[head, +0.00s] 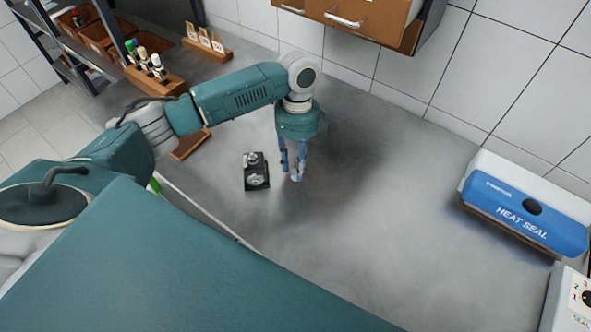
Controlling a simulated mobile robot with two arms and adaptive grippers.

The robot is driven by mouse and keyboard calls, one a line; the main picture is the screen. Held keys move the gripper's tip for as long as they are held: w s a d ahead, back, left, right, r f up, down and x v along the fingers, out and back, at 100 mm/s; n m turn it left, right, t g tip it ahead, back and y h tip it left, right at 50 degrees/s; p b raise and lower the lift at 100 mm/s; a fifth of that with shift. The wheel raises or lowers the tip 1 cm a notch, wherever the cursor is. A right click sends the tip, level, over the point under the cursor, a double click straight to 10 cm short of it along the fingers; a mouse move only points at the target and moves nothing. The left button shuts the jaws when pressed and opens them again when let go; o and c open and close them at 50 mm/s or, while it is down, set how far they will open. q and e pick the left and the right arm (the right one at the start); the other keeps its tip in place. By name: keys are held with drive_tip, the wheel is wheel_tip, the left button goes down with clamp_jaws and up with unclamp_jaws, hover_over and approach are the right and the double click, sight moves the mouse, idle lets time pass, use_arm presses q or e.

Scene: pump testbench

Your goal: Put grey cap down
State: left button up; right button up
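My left gripper (291,174) points down over the grey worktop, close to the right side of a small black block. The black block (265,182) lies on the worktop with small silver-grey round parts on top. I cannot tell whether one of these parts is the grey cap; it is too small to make out. My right gripper is not in view.
A blue heat sealer (528,215) stands at the right, with a control box (572,303) below it. Wooden holders (153,82) with bottles stand at the back left. A drawer cabinet (365,22) hangs at the back. The worktop's middle and right (390,220) are clear.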

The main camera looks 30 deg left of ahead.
use_arm(q)
drive_tip(key=shift+s+f, duration=0.2)
drive_tip(key=shift+f, duration=0.65)
drive_tip(key=shift+c, duration=0.5)
drive_tip(key=c, duration=0.5)
drive_tip(key=shift+o, duration=0.2)
drive_tip(key=shift+r, duration=0.15)
